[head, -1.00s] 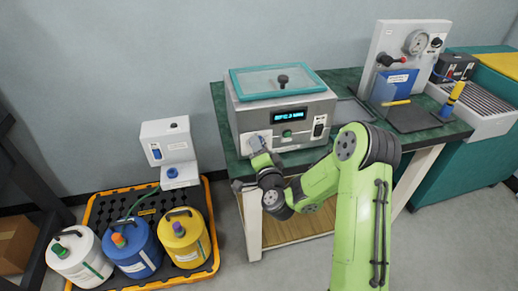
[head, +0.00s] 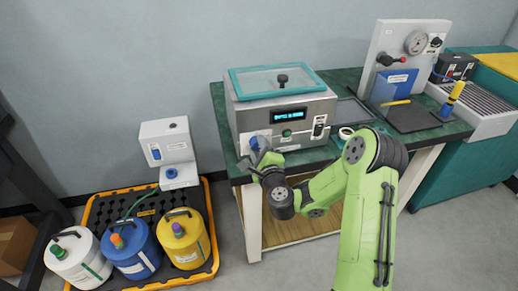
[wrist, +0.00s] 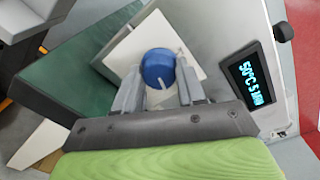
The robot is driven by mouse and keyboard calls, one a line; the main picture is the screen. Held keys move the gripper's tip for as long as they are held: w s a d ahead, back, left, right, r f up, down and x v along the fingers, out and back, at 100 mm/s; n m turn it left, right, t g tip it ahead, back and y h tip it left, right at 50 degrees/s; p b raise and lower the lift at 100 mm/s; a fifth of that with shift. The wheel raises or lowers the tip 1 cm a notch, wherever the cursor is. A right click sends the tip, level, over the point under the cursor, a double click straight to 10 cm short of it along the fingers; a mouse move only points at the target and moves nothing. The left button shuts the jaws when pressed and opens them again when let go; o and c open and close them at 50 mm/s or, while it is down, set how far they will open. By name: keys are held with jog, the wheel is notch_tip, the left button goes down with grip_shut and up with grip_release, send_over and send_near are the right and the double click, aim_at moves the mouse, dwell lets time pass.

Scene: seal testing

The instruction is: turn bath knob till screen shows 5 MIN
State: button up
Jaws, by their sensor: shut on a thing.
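The blue bath knob (wrist: 158,68) is on the front panel of the grey bath (head: 285,105), over a pale square plate. It also shows in the head view (head: 258,142), low on the bath's left front. My gripper (wrist: 160,72) is shut on the knob, one finger on each side; the exact contact at the tips is hard to see. In the head view my gripper (head: 258,157) reaches up to the knob from below. The lit screen (wrist: 249,80), turned sideways in the wrist view, appears to read 50°C 5 MIN. In the head view the screen (head: 289,115) is too small to read surely.
A green button and a black switch (head: 319,125) sit right of the knob. A white ring-shaped thing (head: 346,132) lies right of the bath. A gauge panel (head: 400,60) stands further right. Canisters (head: 184,240) stand on a yellow-edged floor tray at left.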

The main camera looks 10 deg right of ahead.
jog(key=shift+f+m, duration=0.1)
jog(key=shift+m, duration=1)
jog(key=o, duration=1.1)
jog(key=shift+c, duration=0.2)
